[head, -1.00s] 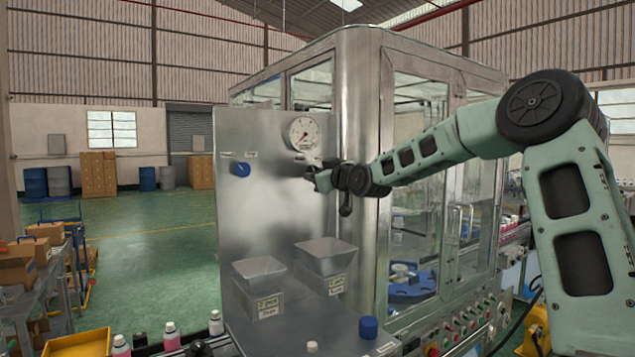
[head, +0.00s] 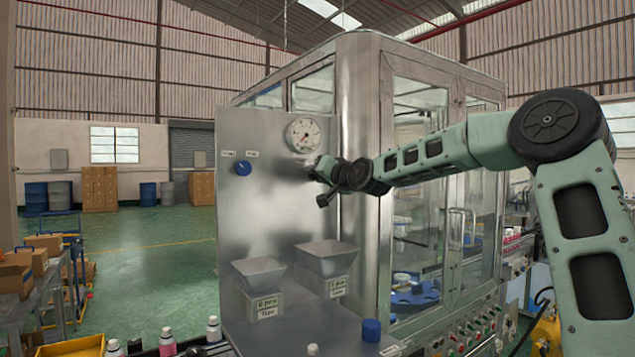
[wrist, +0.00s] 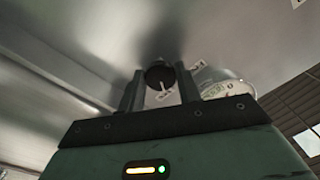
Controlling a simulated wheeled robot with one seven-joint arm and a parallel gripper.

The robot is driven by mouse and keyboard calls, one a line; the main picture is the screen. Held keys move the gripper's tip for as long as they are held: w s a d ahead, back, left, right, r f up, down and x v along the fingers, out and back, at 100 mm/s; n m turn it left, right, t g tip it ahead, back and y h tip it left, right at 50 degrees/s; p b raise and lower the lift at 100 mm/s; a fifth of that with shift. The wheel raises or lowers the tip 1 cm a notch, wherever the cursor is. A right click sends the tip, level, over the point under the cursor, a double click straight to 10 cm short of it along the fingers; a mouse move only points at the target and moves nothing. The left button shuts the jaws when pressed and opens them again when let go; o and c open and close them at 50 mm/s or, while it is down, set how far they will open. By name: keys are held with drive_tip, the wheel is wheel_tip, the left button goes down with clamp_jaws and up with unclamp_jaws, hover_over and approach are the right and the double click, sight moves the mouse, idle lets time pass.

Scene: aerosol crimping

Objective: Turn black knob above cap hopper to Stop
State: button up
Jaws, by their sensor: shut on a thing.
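The black knob (wrist: 159,75) sits on the steel panel (head: 265,215), under the round gauge and above the right-hand hopper. In the wrist view it is between the two fingers of my gripper (wrist: 158,80), which are shut on it. Its white pointer mark faces down in that view, near a small label (wrist: 168,97). Another small label (wrist: 197,66) lies to its upper right. I cannot read either label. In the head view my gripper (head: 318,169) is against the panel and hides the knob.
A blue knob (head: 243,168) is on the panel's left. The gauge (head: 303,134) is just above my gripper. Two steel hoppers, left (head: 259,272) and right (head: 327,256), stick out below. A glass-doored machine (head: 415,180) stands right behind. A blue cap (head: 371,330) stands on the ledge.

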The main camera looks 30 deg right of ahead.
drive_tip(key=shift+m+b, duration=0.55)
drive_tip(key=shift+m, duration=0.45)
drive_tip(key=o, duration=1)
drive_tip(key=shift+c, duration=0.2)
drive_tip(key=s+p, duration=0.5)
drive_tip(key=s, duration=1.2)
drive_tip(key=shift+s+d, duration=0.25)
drive_tip(key=shift+d, duration=0.05)
